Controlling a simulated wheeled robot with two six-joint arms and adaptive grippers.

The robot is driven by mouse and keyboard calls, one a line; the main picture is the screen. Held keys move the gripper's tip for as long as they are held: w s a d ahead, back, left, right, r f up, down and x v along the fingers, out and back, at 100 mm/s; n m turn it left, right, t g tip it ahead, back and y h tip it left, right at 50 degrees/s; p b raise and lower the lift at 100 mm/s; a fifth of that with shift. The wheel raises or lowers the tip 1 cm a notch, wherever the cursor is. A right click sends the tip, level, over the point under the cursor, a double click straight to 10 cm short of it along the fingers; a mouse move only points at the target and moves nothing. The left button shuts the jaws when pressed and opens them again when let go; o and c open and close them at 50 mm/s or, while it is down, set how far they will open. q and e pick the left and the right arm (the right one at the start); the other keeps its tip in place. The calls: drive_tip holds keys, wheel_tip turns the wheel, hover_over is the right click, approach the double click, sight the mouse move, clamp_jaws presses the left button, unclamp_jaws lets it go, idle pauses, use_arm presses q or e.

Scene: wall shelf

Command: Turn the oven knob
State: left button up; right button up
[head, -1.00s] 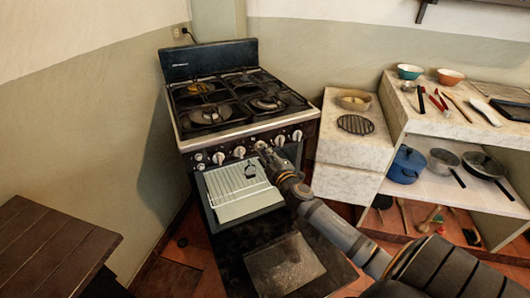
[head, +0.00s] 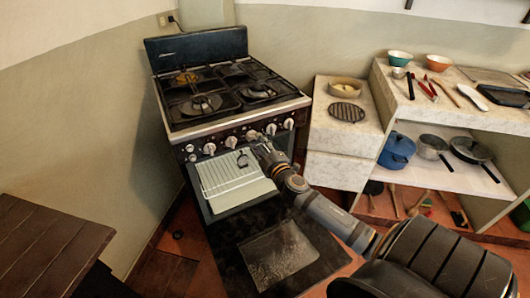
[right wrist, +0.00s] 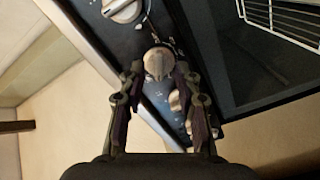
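The oven (head: 228,105) is a dark stove with a row of pale round knobs along its front panel. My right gripper (head: 258,146) reaches the panel just below a knob (head: 252,135) right of the row's middle. In the right wrist view, the right gripper (right wrist: 159,72) is open, with a round knob (right wrist: 158,62) between its fingertips. Small gaps show on both sides of it, and contact cannot be made out. Another knob (right wrist: 122,9) is above it to the left. My left gripper is not in view.
The oven door (head: 282,255) hangs open below the panel, and a wire rack (head: 232,174) shows in the oven. A stone counter (head: 440,111) with bowls and utensils is at the right. A dark wooden table (head: 45,250) is at the lower left.

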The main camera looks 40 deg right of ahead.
drive_tip(key=s+a, duration=0.1)
drive_tip(key=s, duration=0.9)
drive_tip(key=shift+s+a, duration=0.2)
drive_tip(key=shift+a, duration=0.1)
clamp_jaws()
idle(0.7)
